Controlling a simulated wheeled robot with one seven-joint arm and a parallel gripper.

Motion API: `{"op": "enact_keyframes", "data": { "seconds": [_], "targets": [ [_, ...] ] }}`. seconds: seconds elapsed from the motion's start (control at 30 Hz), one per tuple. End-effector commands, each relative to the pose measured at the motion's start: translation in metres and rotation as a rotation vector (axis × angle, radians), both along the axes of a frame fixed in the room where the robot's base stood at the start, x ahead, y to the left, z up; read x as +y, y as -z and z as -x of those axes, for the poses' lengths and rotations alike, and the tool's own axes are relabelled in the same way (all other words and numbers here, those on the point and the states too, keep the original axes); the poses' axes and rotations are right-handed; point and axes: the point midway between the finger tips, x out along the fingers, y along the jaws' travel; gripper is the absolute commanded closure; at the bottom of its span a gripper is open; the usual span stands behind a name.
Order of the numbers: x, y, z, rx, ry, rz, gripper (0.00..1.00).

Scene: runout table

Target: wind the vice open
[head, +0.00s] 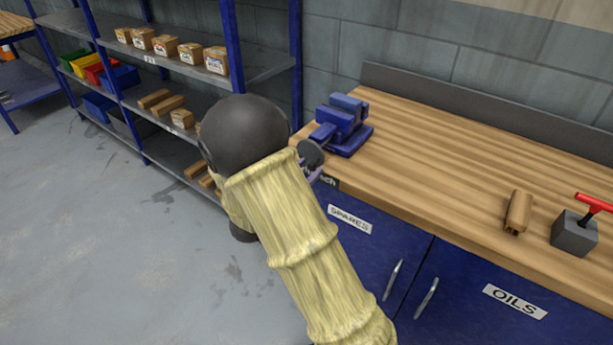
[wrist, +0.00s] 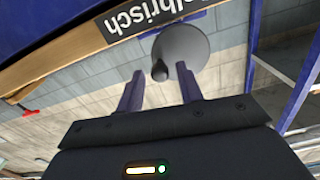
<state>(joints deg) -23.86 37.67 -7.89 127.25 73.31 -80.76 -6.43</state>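The blue vice (head: 342,125) sits on the near left corner of the wooden bench top. Its grey round handwheel (head: 311,153) faces out past the bench's left end. In the wrist view the handwheel (wrist: 183,48) lies just beyond the fingertips, with a small dark crank knob (wrist: 160,71) sticking out towards me. My gripper (wrist: 158,70) is open, its two purple fingers apart with the knob seen between their tips. I cannot tell how deep the knob sits between them. In the head view my arm hides most of my gripper (head: 315,174).
A blue-framed shelf (head: 185,75) with boxes stands left of the bench. On the bench top (head: 440,150) are a wooden block (head: 518,211) and a grey block with a red handle (head: 575,233). Blue cupboard doors (head: 375,245) are below. The floor at left is clear.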

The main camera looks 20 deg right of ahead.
Motion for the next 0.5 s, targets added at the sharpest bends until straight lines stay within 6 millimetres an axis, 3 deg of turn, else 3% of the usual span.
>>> {"op": "enact_keyframes", "data": {
  "seconds": [0.03,0.5],
  "targets": [
    [-0.0002,0.0070,0.0001,-0.039,0.000,-0.028,0.64],
    [-0.0004,0.0035,0.0002,-0.345,0.000,-0.250,0.64]
  ]
}}
